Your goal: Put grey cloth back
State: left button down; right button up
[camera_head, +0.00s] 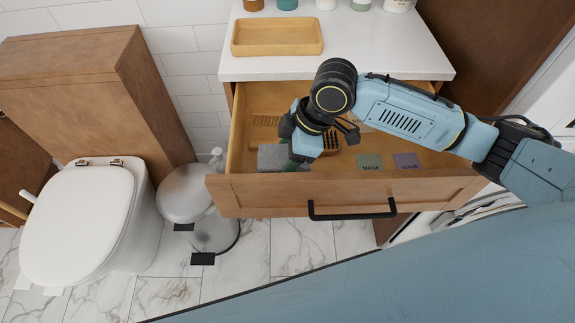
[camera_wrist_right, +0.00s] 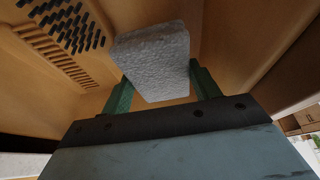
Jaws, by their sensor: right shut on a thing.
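The grey cloth (camera_wrist_right: 152,62) is a folded, rough-textured block held between the fingers of my right gripper (camera_wrist_right: 160,84). In the head view the grey cloth (camera_head: 272,157) shows at the left front of the open wooden drawer (camera_head: 350,190), just behind its front panel. My right gripper (camera_head: 300,158) reaches down into the drawer from the right and is shut on the cloth. The arm hides part of the cloth and the drawer floor. Whether the cloth touches the drawer floor cannot be told. My left gripper is not in view.
The drawer also holds a green packet (camera_head: 369,162), a purple packet (camera_head: 406,161) and dark-bristled items (camera_wrist_right: 70,24). A wooden tray (camera_head: 277,37) and several jars stand on the white counter (camera_head: 375,50) above. A bin (camera_head: 195,195) and a toilet (camera_head: 85,220) stand at left.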

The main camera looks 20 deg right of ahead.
notch_tip(320, 180, down, 3)
jog(key=shift+f+b, duration=0.15)
jog(key=shift+b, duration=0.4)
jog(key=shift+f, duration=0.4)
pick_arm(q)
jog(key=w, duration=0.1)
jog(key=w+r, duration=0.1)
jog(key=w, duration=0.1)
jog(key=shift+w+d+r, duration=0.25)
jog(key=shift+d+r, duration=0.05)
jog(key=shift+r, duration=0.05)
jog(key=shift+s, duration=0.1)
pick_arm(e)
jog(key=shift+f, duration=0.1)
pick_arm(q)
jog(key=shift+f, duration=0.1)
pick_arm(e)
jog(key=o, duration=0.9)
jog(key=shift+o, duration=0.2)
